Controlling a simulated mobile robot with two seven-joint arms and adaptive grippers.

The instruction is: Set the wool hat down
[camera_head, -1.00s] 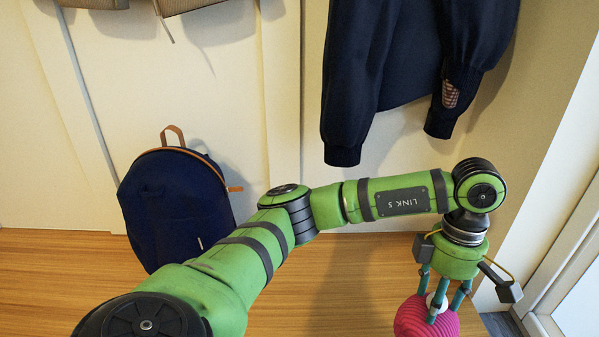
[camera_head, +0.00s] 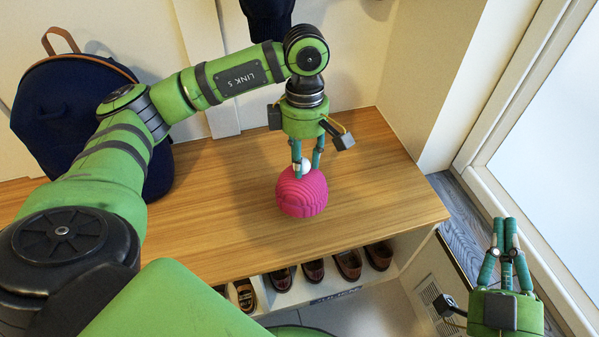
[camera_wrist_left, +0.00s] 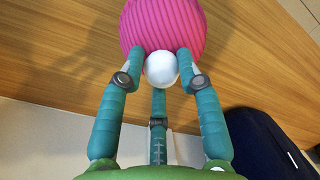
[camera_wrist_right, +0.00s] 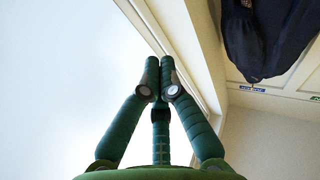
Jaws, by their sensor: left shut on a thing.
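The wool hat (camera_head: 301,194) is a ribbed pink beanie with a white pompom (camera_head: 303,166) on top. It is over the wooden bench top, pompom up; I cannot tell for sure whether its rim touches the wood. My left gripper (camera_head: 306,168) points down from above and is shut on the hat at the pompom. In the left wrist view the fingers close around the white pompom (camera_wrist_left: 161,69), with the pink hat (camera_wrist_left: 165,25) beyond. My right gripper (camera_head: 505,226) is raised at the lower right, empty, its fingertips close together; they also show in the right wrist view (camera_wrist_right: 159,75).
The wooden bench (camera_head: 225,215) has clear room around the hat. A dark blue backpack (camera_head: 72,110) stands on its left part. Several shoes (camera_head: 313,270) sit in the cubby below. A wall and a window frame (camera_head: 500,110) bound the right side.

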